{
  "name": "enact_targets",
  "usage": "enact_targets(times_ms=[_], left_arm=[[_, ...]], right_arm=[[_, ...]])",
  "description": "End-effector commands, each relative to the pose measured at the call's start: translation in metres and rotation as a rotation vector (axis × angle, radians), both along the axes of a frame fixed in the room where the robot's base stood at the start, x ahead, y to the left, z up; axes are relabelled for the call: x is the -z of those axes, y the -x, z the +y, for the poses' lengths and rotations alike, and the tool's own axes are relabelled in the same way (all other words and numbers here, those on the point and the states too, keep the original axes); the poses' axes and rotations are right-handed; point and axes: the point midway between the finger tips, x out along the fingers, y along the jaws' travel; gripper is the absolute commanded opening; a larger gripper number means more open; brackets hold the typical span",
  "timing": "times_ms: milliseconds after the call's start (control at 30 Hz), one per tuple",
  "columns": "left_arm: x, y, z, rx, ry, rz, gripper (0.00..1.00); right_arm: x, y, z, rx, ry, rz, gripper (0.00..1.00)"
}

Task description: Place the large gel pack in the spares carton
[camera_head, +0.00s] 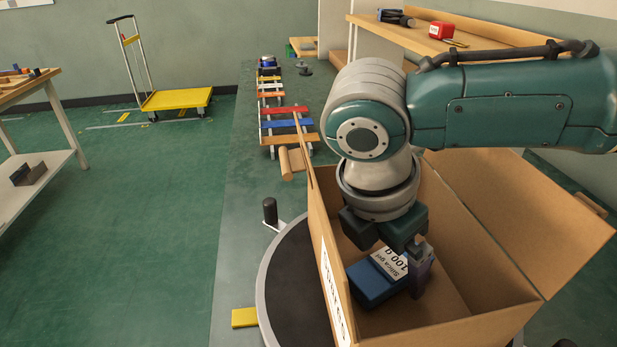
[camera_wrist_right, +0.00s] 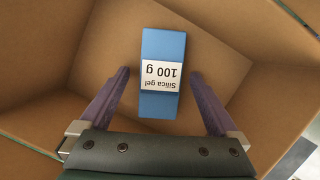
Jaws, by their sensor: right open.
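The large gel pack (camera_head: 372,286) is a blue block with a white label reading "Silica gel 100 g". It lies inside the open spares carton (camera_head: 480,255), a brown cardboard box. In the right wrist view the gel pack (camera_wrist_right: 162,103) appears flat on the carton floor. My right gripper (camera_head: 416,270) reaches down into the carton. In the wrist view its open purple fingers (camera_wrist_right: 160,75) are on either side of the pack, with a visible gap on each side. My left gripper is not in view.
The carton's flaps (camera_head: 520,200) are folded outward, and its walls surround my right gripper. The carton stands on a dark round turntable (camera_head: 288,285). A counter with coloured slats (camera_head: 285,125) lies behind.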

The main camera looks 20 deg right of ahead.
Motion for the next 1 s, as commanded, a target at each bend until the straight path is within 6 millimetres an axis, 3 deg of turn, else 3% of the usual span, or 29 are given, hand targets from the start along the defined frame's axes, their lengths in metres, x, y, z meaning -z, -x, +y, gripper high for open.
enact_targets(times_ms=[167,600,800,1000], left_arm=[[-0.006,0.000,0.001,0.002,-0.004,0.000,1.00],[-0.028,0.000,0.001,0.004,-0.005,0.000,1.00],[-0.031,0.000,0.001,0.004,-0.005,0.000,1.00],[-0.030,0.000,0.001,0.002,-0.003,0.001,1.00]], right_arm=[[-0.018,-0.001,0.000,-0.002,0.001,-0.003,0.97],[-0.108,0.004,0.031,-0.001,-0.003,-0.002,0.97],[-0.125,0.005,0.036,0.000,-0.001,0.000,0.97],[-0.126,0.006,0.037,0.001,-0.001,0.000,0.97]])
